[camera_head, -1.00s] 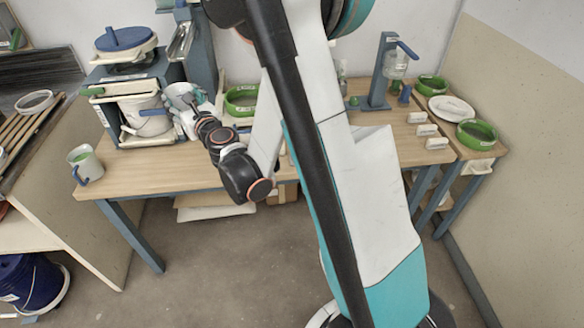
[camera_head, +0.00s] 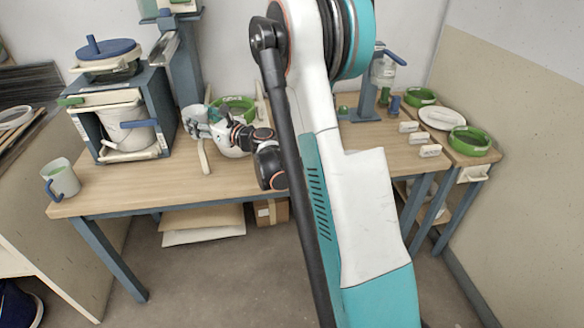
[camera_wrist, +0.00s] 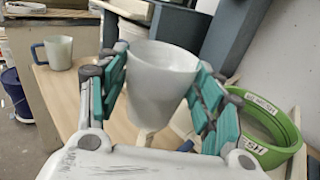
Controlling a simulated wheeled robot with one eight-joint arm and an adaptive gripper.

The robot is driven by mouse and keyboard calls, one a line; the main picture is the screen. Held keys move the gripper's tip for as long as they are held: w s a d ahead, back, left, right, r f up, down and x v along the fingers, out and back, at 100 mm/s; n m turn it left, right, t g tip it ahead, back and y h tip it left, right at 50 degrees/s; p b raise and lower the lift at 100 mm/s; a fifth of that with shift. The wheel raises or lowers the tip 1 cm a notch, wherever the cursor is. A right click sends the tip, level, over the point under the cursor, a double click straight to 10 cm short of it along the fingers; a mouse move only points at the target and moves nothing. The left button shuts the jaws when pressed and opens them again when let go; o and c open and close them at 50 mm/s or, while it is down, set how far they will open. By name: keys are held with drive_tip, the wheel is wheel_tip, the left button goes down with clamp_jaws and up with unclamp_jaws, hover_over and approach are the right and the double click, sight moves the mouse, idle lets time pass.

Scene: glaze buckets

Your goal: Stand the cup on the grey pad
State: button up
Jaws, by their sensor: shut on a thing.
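My gripper (camera_wrist: 163,92) is shut on a pale, white-grey cup (camera_wrist: 160,75). In the wrist view the cup is upright between the teal finger pads, its open rim up. In the head view the held cup (camera_head: 194,119) is over the back of the wooden table, right of the boxed bucket; my gripper (camera_head: 212,116) partly hides it. I cannot tell whether its base touches anything. I cannot make out the grey pad in either view.
Another pale cup with a blue handle (camera_head: 61,180) stands at the table's left end. A white bucket (camera_head: 130,128) sits in a blue-grey frame (camera_head: 160,95). A green ring-shaped bowl (camera_head: 236,104) is behind my gripper. The table's front middle (camera_head: 150,188) is clear.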

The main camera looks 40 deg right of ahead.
drive_tip(key=s+d+r+n+g+y+p, duration=0.1)
drive_tip(key=s+d+n+y+p, duration=0.15)
drive_tip(key=s+d, duration=0.8)
drive_tip(key=s+d+r+n+g+y+p, duration=0.15)
drive_tip(key=s+d+y, duration=0.35)
drive_tip(key=d, duration=1)
drive_tip(key=shift+h, duration=0.65)
drive_tip(key=f+b, duration=0.2)
drive_tip(key=f, duration=0.4)
drive_tip(key=f+b, duration=0.2)
drive_tip(key=f, duration=0.5)
drive_tip(key=s+f+b, duration=0.1)
drive_tip(key=f+b, duration=0.2)
drive_tip(key=f, duration=0.3)
drive_tip(key=shift+a+f, duration=0.2)
drive_tip(key=shift+f, duration=0.1)
drive_tip(key=shift+f, duration=0.15)
drive_tip(key=o, duration=1.2)
drive_tip(key=shift+s+d, duration=0.15)
drive_tip(key=shift+s, duration=0.1)
drive_tip(key=p+v, duration=0.4)
drive_tip(key=v, duration=0.7)
drive_tip(key=shift+s+d+r, duration=0.2)
drive_tip(key=shift+r, duration=0.05)
